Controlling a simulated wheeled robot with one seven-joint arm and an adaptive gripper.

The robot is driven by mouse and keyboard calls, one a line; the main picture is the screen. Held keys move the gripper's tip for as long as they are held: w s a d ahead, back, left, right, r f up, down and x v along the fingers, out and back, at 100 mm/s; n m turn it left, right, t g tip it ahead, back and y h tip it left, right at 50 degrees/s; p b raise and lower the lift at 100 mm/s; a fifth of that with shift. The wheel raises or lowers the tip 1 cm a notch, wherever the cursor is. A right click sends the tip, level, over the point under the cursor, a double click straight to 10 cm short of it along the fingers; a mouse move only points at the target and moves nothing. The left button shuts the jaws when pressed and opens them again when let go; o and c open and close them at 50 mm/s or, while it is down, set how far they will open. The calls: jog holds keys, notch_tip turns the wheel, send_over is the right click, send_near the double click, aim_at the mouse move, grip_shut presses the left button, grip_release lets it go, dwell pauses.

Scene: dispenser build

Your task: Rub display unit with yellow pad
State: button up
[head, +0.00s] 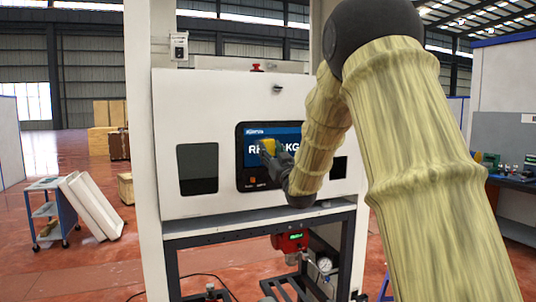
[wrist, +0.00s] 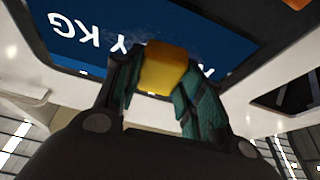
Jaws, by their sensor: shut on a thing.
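The display unit (head: 249,177) is a dark-framed screen with a blue picture and white letters, set in the white front panel of the machine. My gripper (head: 268,153) is in front of the screen and covers part of its lettering. It is shut on the yellow pad (wrist: 167,69), which shows between the two fingers in the wrist view. The pad is at the blue screen (wrist: 75,35); whether it touches the glass I cannot tell. Faint whitish smudges show on the screen near the pad. The pad also shows small and yellow in the head view (head: 268,146).
Dark windows (head: 197,168) flank the screen on the white panel (head: 205,110). A red device (head: 290,242) and a gauge sit below on the frame. A blue cart (head: 48,212) and leaning white panels (head: 90,205) stand at left. A workbench (head: 515,183) is at right.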

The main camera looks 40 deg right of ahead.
jog(key=shift+s+d+b, duration=0.15)
jog(key=shift+s+d, duration=0.05)
jog(key=shift+d, duration=0.6)
jog(key=shift+s+d+b, duration=0.15)
jog(key=shift+d, duration=0.6)
jog(key=shift+s+d+b, duration=0.2)
jog(key=shift+d+b, duration=0.1)
jog(key=shift+d, duration=0.6)
jog(key=shift+s+d+b, duration=0.2)
jog(key=shift+d+b, duration=0.05)
jog(key=shift+d, duration=0.65)
jog(key=shift+a, duration=0.1)
jog(key=shift+a, duration=0.1)
jog(key=shift+w+a+b, duration=0.45)
jog(key=shift+a+b, duration=0.4)
jog(key=shift+a, duration=0.95)
jog(key=shift+w+a+b, duration=0.4)
jog(key=shift+a+b, duration=0.4)
jog(key=shift+a, duration=1)
jog(key=shift+w+a+b, duration=0.45)
jog(key=shift+a+b, duration=0.4)
jog(key=shift+a, duration=0.95)
jog(key=shift+d+r, duration=0.1)
jog(key=shift+r, duration=0.4)
jog(key=shift+d, duration=0.1)
jog(key=shift+d, duration=0.1)
